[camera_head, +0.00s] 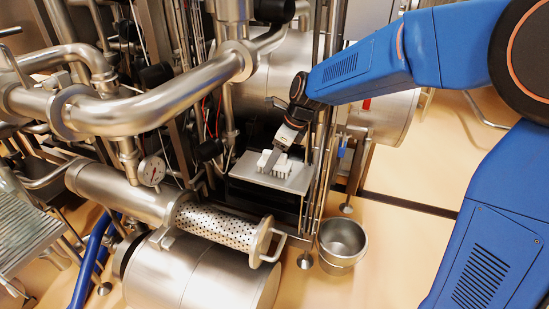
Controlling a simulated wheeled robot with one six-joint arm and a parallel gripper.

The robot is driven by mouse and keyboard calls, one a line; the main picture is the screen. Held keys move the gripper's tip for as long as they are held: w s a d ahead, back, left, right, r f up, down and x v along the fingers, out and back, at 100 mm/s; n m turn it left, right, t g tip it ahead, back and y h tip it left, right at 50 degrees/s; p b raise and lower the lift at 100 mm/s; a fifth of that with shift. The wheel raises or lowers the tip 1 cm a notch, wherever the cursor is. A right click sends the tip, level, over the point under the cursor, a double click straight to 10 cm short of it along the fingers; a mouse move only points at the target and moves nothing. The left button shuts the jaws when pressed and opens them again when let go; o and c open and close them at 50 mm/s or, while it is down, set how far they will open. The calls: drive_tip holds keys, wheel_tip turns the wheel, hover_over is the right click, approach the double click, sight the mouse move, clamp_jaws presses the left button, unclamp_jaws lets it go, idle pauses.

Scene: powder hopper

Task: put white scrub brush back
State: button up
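The white scrub brush (283,169) is at a small flat metal shelf (295,184) in the middle of the view, bristle-like teeth showing along its lower edge. My blue arm reaches in from the right, and my gripper (273,157) points down at the brush. A dark finger overlaps the brush's near side. The brush is small here and partly covered by the finger. I cannot tell whether the fingers are closed on it, or whether it rests on the shelf or is just above it.
Upright metal rods (324,150) stand just right of the shelf. A perforated metal cylinder (222,225) lies in front to the left. A steel bucket (341,243) stands on the floor at the lower right. Thick pipes (120,115) crowd the left. Floor at the right is open.

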drive_tip(key=v, duration=1.2)
drive_tip(key=shift+a+r, duration=0.1)
